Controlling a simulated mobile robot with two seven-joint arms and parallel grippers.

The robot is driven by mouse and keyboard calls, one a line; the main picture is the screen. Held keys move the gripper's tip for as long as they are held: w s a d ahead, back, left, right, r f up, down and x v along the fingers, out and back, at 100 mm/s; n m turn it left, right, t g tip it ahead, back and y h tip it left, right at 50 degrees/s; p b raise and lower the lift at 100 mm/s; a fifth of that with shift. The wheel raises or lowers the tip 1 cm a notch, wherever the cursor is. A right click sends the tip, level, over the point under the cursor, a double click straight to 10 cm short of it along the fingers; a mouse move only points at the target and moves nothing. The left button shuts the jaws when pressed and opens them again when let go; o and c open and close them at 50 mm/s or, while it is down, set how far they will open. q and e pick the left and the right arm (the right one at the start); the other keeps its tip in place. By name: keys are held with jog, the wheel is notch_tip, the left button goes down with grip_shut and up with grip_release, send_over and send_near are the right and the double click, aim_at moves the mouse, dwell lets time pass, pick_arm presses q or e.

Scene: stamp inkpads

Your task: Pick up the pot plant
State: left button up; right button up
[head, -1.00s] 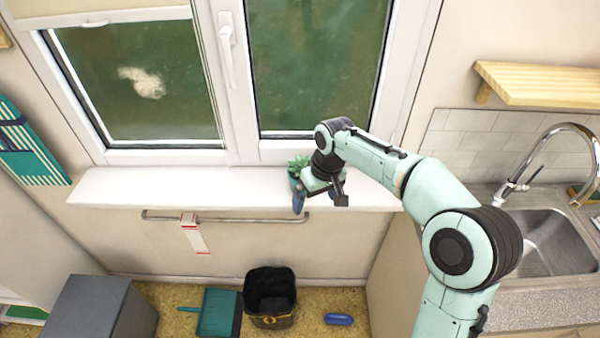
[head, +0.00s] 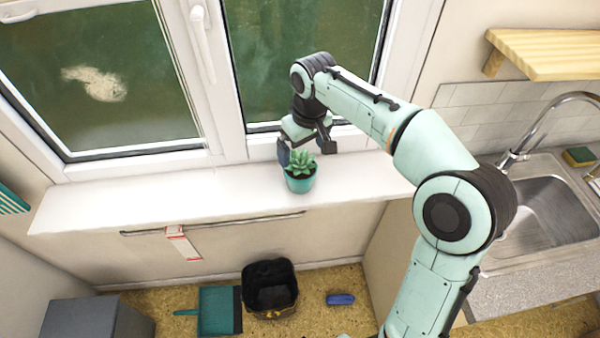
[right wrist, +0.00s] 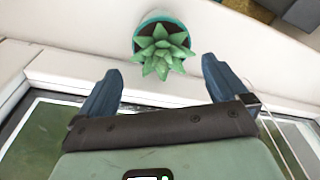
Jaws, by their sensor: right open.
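The pot plant is a green succulent in a teal pot (head: 300,182). It stands upright on the white windowsill (head: 200,194), near the sill's front edge. My right gripper (head: 305,153) is open and empty, just behind the plant on the window side and a little above the sill. In the right wrist view the plant (right wrist: 161,50) shows ahead of and between the two dark blue fingers (right wrist: 160,82), which do not close on it. My left gripper is not in view.
The window frame (head: 225,160) rises close behind my right gripper. A rail (head: 215,224) with a red and white tag runs under the sill. A black bin (head: 270,288) and a teal dustpan (head: 216,310) stand on the floor below. The sill left of the plant is clear.

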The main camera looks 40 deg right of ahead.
aim_at(300, 158)
jog(key=shift+w+f, duration=0.25)
jog(key=shift+f, duration=0.45)
jog(key=f, duration=0.5)
jog(key=shift+w+a+b, duration=0.1)
jog(key=shift+w+b, duration=0.15)
jog(key=shift+b, duration=0.1)
jog(key=shift+c, duration=0.3)
jog(key=c, duration=1.1)
